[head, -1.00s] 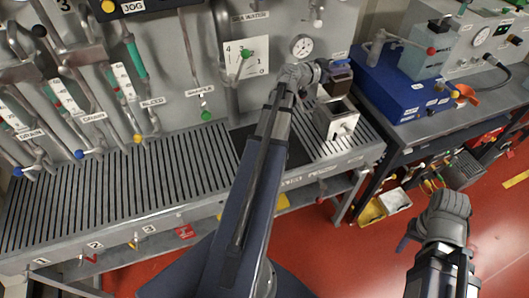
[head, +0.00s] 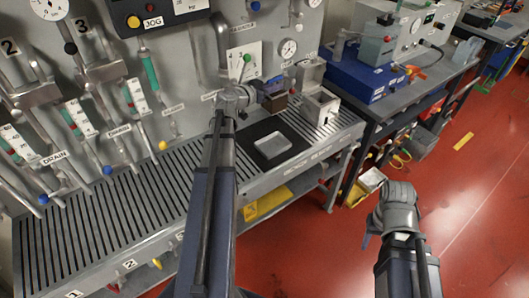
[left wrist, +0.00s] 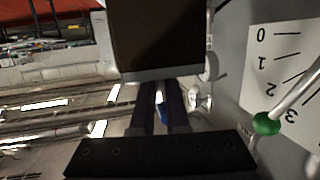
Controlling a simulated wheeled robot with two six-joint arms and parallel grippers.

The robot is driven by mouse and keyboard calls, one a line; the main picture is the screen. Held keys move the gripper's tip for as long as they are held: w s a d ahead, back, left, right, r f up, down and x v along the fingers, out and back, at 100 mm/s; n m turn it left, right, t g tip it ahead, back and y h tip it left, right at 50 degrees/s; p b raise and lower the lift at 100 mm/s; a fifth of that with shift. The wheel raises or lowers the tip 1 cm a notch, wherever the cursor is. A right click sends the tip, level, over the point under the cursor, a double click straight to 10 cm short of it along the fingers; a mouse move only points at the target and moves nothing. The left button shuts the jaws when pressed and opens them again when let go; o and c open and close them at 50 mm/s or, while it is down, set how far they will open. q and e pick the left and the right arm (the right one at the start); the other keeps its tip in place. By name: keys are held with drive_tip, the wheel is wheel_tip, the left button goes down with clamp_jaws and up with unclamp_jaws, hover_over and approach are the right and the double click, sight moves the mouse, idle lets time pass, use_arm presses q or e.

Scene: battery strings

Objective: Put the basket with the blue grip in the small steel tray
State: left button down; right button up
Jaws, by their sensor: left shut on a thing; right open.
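The basket (head: 276,102), a small dark brown box with a steel rim, hangs at the end of my left gripper (head: 262,91) in the head view. In the left wrist view the basket (left wrist: 160,38) fills the top middle, and the blue grip (left wrist: 161,106) shows between the two fingers of my left gripper (left wrist: 161,98), which are shut on it. The small steel tray (head: 288,131) lies on a black mat on the slatted bench, below the basket in the picture and apart from it. My right gripper (head: 373,226) is open, low at the right, mostly hidden by its wrist.
A steel box (head: 322,106) stands on the bench just right of the basket. A wall panel with pipes, valves and a gauge (head: 288,48) rises close behind. A blue unit (head: 350,77) sits on the right-hand bench. The slatted bench (head: 120,215) is clear left of my arm.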

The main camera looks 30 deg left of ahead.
use_arm(q)
wheel_tip(320, 180, down, 16)
drive_tip(key=b, duration=1.6)
drive_tip(key=shift+f, duration=0.15)
drive_tip(key=shift+s+d+f, duration=0.1)
wheel_tip(320, 180, down, 4)
drive_tip(key=b, duration=0.3)
drive_tip(key=shift+r+b, duration=0.25)
drive_tip(key=shift+b, duration=0.05)
drive_tip(key=shift+f, duration=0.2)
drive_tip(key=c, duration=0.9)
unclamp_jaws()
drive_tip(key=shift+r, duration=0.1)
drive_tip(key=shift+r, duration=0.1)
drive_tip(key=p+v, duration=0.2)
drive_tip(key=v, duration=1)
drive_tip(key=shift+r, duration=0.1)
